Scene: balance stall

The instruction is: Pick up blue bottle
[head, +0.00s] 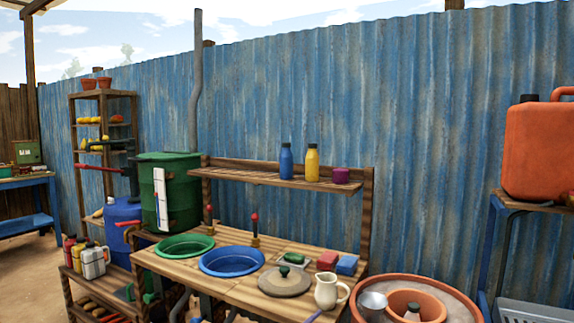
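The blue bottle (286,162) stands upright on the wooden shelf (235,176) above the wash counter, against the blue corrugated wall. It has a dark cap, and nothing covers it. A yellow bottle (312,163) of similar shape stands close to its right, and a small purple cup (341,176) stands further right. Neither of my grippers shows in the head view.
Below, the wooden counter (190,270) holds a green basin (187,246), a blue basin (231,261), red-topped taps, a round lid (284,281) and a cream jug (330,291). A green barrel (180,190) stands left of the shelf. The shelf's left part is clear.

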